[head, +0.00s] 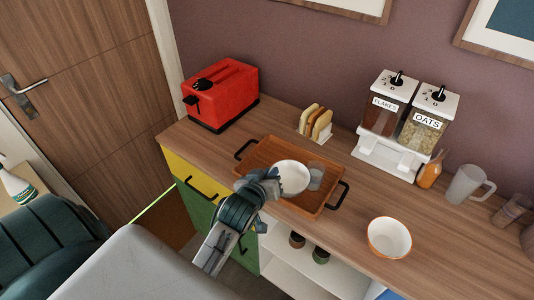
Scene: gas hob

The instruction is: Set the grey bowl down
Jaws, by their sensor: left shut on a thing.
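The grey bowl (291,177), pale and nearly white here, is upright over the brown wooden tray (262,150). My left gripper (270,182) is shut on the bowl's left rim, with the arm reaching in from the lower left. I cannot tell whether the bowl's base touches the tray or is slightly above it. The fingertips are partly hidden against the rim. A small grey cup or glass (316,177) stands on the tray just right of the bowl. My right gripper is not in view.
A red toaster (221,94), a toast rack (315,123) and cereal dispensers (402,122) stand behind the tray. An orange-and-white bowl (389,237) is to the right, with bare counter between. An orange bottle (430,170) and a clear mug (466,185) stand farther right.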

